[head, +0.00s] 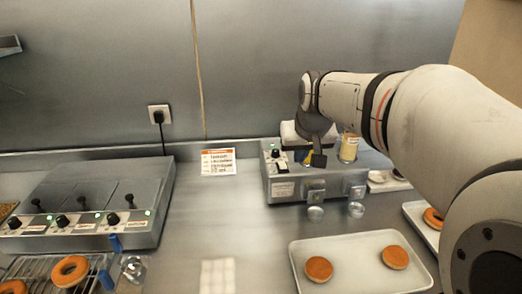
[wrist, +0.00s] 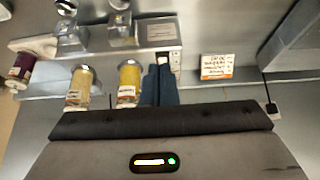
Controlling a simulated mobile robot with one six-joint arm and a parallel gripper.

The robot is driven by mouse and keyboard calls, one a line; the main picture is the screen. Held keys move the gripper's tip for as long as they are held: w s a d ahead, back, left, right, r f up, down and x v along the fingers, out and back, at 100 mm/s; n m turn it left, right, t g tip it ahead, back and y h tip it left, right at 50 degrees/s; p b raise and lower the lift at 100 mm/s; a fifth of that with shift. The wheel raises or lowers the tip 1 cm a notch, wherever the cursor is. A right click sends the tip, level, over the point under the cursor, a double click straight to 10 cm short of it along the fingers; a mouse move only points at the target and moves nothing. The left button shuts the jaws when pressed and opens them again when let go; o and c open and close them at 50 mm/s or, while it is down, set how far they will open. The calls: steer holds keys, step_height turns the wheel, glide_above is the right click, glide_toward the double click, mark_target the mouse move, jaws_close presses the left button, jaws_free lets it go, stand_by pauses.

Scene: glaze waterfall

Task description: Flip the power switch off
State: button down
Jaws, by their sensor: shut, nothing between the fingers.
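A grey machine (head: 284,190) stands at the back right of the counter. Its left panel has a black knob (head: 275,153), a green light and a small pale switch-like part (head: 283,165); I cannot tell whether this is the power switch, or its position. My gripper (head: 318,158) is above the machine, just right of that panel, pointing down. In the wrist view my gripper's dark fingers (wrist: 159,84) are together and empty, close to the machine's panel (wrist: 160,32). A small white part (wrist: 163,58) shows beyond the fingertips; contact cannot be told.
Yellow jars (wrist: 80,88) stand close beside the fingers. A tray (head: 335,290) with doughnuts lies in front of the machine. Another grey unit (head: 95,195) with several knobs and levers stands at left. A sign (head: 218,162) stands between them. Middle counter is mostly clear.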

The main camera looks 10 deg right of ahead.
steer(key=w+t+b, duration=0.1)
steer(key=w+b, duration=0.1)
steer(key=w, duration=0.9)
steer(key=shift+w, duration=0.3)
steer(key=shift+f, duration=0.2)
glide_above(283, 164)
steer(key=s, duration=0.2)
steer(key=f, duration=0.5)
steer(key=f+p, duration=0.1)
steer(key=f, duration=0.2)
steer(key=shift+w+f, duration=0.1)
steer(key=shift+w, duration=0.15)
steer(key=shift+s+f, duration=0.25)
steer(key=shift+f, duration=1)
steer(key=shift+s+f, duration=0.15)
steer(key=shift+f, duration=0.5)
